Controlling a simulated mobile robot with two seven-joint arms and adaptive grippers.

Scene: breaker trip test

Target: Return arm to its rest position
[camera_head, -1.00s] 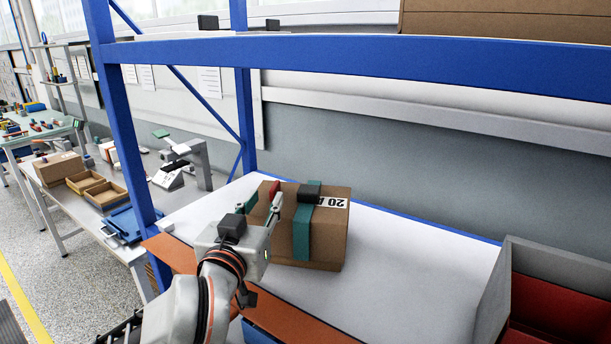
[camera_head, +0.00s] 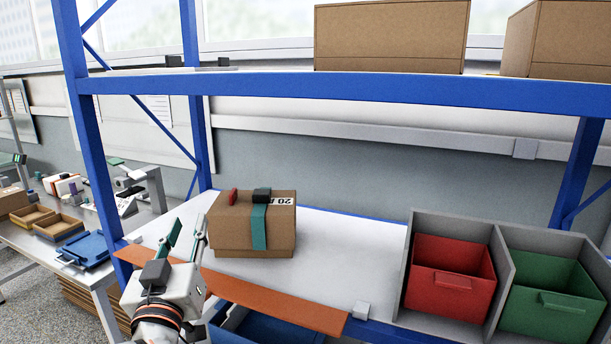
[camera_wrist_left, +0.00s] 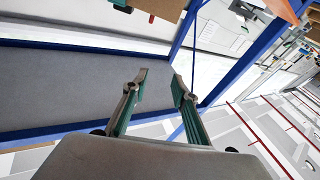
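My left gripper (camera_head: 187,228) is in the lower left of the head view, in front of the shelf's left end. Its two teal-padded fingers are spread apart with nothing between them. The left wrist view also shows the empty, open fingers (camera_wrist_left: 160,80). A brown cardboard box (camera_head: 232,238) with a teal strap, a "20" label and a small black block (camera_head: 262,194) on top stands on the white shelf (camera_head: 345,235). The box is just right of the fingers, and they appear apart from it. My right gripper is in neither view.
Blue rack posts (camera_head: 92,150) rise close behind my left gripper. An orange strip (camera_head: 285,307) runs along the shelf front. Grey bins hold a red drawer (camera_head: 450,285) and a green drawer (camera_head: 550,305) at right. The shelf between box and bins is clear.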

